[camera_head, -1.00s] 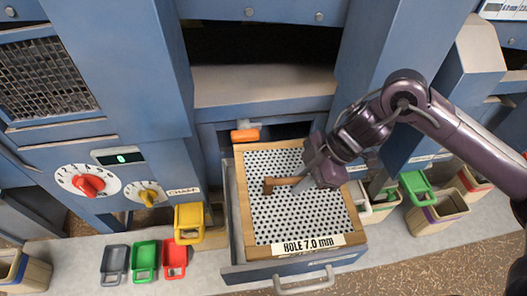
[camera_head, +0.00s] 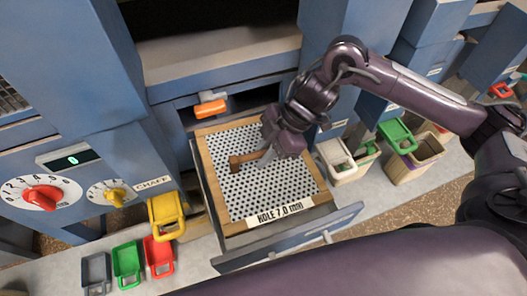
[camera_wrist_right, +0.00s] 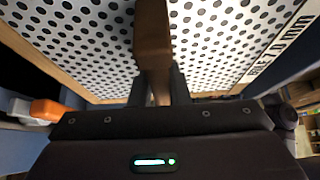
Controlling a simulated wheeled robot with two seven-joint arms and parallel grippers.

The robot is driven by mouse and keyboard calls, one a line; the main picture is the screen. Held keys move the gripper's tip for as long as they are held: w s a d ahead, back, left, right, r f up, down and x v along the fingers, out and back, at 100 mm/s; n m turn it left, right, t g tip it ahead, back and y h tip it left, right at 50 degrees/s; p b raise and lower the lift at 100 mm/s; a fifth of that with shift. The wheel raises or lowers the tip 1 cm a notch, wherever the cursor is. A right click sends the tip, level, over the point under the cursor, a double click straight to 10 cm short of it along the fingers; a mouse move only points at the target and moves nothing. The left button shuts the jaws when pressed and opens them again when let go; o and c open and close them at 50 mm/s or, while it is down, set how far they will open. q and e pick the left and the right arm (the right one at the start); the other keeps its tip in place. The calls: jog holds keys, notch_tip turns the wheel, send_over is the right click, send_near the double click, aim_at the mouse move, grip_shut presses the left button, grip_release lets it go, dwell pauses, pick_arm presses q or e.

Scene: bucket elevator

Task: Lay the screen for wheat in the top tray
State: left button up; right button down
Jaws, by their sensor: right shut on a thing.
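The screen (camera_head: 290,182) is a white perforated sheet in a wooden frame with a label reading "HOLE 7.0 mm". It sits in the opened blue tray (camera_head: 340,222), a drawer pulled out of the machine. A brown wooden handle (camera_head: 236,163) stands on the screen's middle. My right gripper (camera_head: 266,156) is shut on this handle; the right wrist view shows the fingers (camera_wrist_right: 158,88) on either side of it. Whether the screen rests fully on the tray floor cannot be told. My left gripper is not in view.
An orange latch (camera_head: 210,109) is on the machine above the tray. Red (camera_head: 40,198) and yellow (camera_head: 118,196) dials are at the left. Yellow (camera_head: 167,216), green (camera_head: 127,264) and red (camera_head: 159,256) scoops or bins are left of the tray, and more bins (camera_head: 410,160) at the right.

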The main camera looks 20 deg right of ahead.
notch_tip(320, 180, down, 3)
jog(key=shift+r+b, duration=0.1)
jog(key=shift+b, duration=1.05)
jog(key=shift+a+f+b, duration=0.15)
jog(key=shift+f+b, duration=0.45)
jog(key=shift+f, duration=0.5)
jog(key=c, duration=1.4)
grip_release()
jog(key=shift+o, duration=0.5)
jog(key=shift+s+f, duration=0.1)
jog(key=b+v, duration=0.1)
jog(key=v, duration=0.7)
